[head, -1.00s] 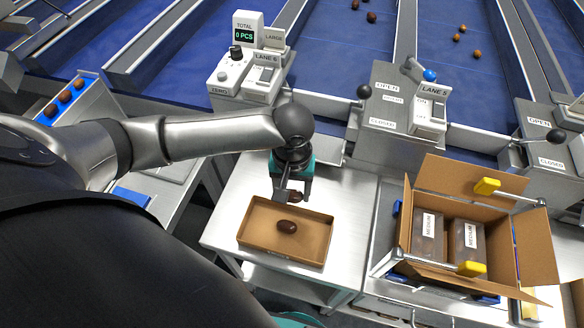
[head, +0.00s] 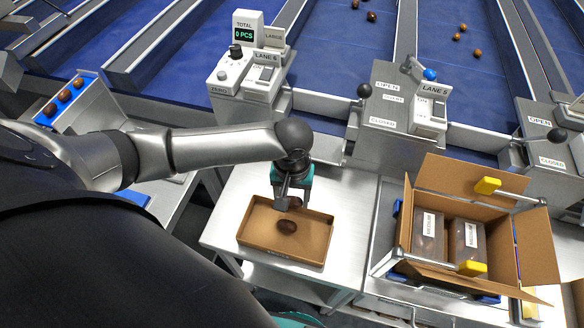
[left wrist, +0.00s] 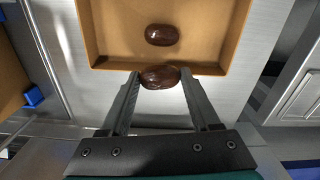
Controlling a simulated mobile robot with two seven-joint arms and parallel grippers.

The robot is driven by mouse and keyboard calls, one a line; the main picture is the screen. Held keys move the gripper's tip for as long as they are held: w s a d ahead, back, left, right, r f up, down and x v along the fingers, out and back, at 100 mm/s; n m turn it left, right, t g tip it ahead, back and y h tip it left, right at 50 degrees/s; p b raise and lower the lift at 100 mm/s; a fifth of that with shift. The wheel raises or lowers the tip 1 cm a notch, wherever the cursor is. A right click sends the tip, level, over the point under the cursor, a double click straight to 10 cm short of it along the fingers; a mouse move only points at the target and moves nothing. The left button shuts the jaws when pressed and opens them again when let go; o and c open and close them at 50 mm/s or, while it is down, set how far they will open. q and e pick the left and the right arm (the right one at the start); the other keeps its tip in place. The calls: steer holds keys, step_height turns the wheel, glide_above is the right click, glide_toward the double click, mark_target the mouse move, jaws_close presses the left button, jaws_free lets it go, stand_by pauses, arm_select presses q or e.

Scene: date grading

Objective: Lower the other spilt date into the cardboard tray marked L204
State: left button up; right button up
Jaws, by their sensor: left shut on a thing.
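The shallow brown cardboard tray (head: 262,252) stands on the metal table; no L204 marking can be read. One dark brown date (head: 287,226) lies inside it, and it also shows in the left wrist view (left wrist: 162,35). My left gripper (head: 286,204) is over the tray's far edge, pointing down. Its fingers (left wrist: 160,76) are shut on a second dark date (left wrist: 158,78). My right gripper is not in view.
The metal table (head: 228,212) is bare around the tray. Lane control boxes (head: 385,108) stand behind. A blue holder (head: 68,101) with dates is at left.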

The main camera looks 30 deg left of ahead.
mark_target(292, 199)
arm_select(q)
steer(key=shift+f+b, duration=0.3)
steer(key=shift+f, duration=0.45)
stand_by(0.7)
steer(key=o, duration=0.9)
steer(key=shift+c, duration=0.2)
step_height(292, 199, up, 15)
steer(key=p, duration=0.2)
steer(key=shift+r+p, duration=0.15)
steer(key=shift+p, duration=0.25)
